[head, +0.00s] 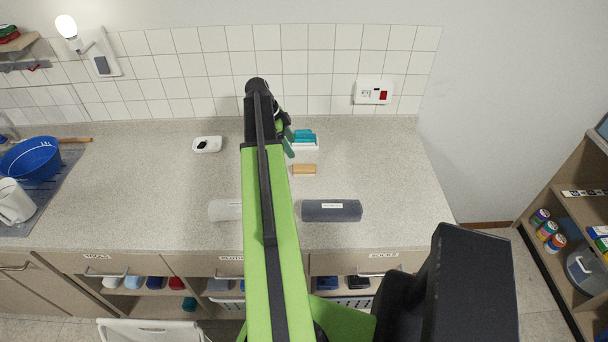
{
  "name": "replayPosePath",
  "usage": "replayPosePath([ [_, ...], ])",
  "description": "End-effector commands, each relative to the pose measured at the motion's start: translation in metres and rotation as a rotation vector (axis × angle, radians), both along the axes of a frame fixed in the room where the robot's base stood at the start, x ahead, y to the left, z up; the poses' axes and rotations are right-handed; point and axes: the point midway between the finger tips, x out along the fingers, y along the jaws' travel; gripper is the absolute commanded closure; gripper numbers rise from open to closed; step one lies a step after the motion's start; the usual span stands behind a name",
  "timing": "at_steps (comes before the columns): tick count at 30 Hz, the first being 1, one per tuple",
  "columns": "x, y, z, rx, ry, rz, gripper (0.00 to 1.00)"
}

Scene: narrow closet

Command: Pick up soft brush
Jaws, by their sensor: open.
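A small tan block-shaped thing (304,169) lies on the speckled counter (390,170); it may be the soft brush, but its bristles cannot be made out. Behind it, a teal thing (305,134) rests on a white tray (306,146) near the tiled wall. My gripper (288,142) is at the far end of my green and black arm, just left of the teal thing and above and left of the tan block in the picture. It is open and appears empty, partly hidden by the arm. My arm covers a strip of counter.
A dark grey roll (332,210) lies near the counter's front edge, and a pale roll (225,210) lies partly behind my arm. A white dish (207,145) holds something black. A blue bucket (32,158) stands at left. Counter right of the tan block is clear.

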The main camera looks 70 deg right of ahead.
Motion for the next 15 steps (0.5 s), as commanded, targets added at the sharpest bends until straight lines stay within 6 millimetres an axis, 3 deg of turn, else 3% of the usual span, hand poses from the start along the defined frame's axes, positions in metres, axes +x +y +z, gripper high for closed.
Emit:
replayPosePath([
  [1, -0.005, -0.002, -0.023, 0.000, 0.000, -0.001, 0.35],
  [7, -0.020, -0.007, -0.064, 0.001, 0.000, 0.001, 0.35],
  [10, -0.025, -0.010, -0.073, 0.001, 0.000, 0.001, 0.35],
  [15, -0.027, -0.010, -0.072, 0.001, 0.000, 0.003, 0.35],
])
